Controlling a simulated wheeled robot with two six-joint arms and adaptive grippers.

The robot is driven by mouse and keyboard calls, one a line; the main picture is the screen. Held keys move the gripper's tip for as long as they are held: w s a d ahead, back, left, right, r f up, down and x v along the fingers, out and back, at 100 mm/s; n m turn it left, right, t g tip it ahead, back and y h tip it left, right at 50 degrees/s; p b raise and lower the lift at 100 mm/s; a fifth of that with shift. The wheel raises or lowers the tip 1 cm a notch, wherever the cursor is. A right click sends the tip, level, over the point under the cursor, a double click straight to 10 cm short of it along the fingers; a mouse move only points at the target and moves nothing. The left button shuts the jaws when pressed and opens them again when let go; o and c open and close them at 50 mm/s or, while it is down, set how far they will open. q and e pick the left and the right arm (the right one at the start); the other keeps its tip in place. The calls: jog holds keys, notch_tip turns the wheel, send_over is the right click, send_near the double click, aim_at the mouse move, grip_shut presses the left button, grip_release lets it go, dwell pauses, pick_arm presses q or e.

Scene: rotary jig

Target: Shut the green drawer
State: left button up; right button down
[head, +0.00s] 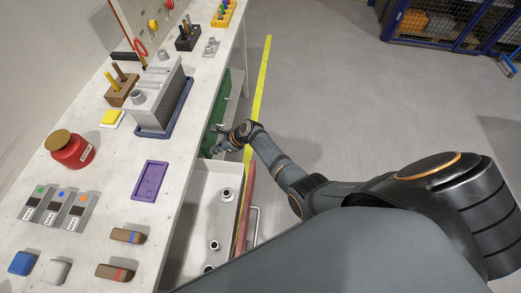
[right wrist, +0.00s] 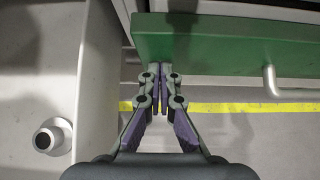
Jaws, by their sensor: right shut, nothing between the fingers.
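The green drawer (head: 214,122) is under the table edge in the head view, partly hidden by the tabletop. Its green front panel (right wrist: 235,42) fills the upper right of the right wrist view, with a pale bar handle (right wrist: 269,84) at the right. A narrow grey strip shows behind the panel. My right gripper (head: 220,146) is shut and empty, with its fingertips (right wrist: 164,68) at the outer face of the panel, left of the handle. I cannot tell whether they touch it. My left gripper is not in view.
A red-fronted drawer (head: 244,215) stands open nearer me, with metal parts inside; its pale wall (right wrist: 92,85) is close left of my right gripper. The white tabletop (head: 190,150) holds a purple tray (head: 150,181) and a grey finned block (head: 160,95).

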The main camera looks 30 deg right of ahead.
aim_at(208, 148)
jog(key=w+a, duration=0.1)
jog(key=a, duration=0.1)
jog(key=shift+w+a+b, duration=0.3)
jog(key=shift+w+a, duration=0.05)
jog(key=shift+w, duration=0.05)
jog(key=shift+a+r, duration=0.1)
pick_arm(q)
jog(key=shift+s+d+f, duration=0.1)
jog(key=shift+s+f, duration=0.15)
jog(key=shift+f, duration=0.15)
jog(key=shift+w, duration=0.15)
pick_arm(e)
jog(key=shift+r, duration=0.1)
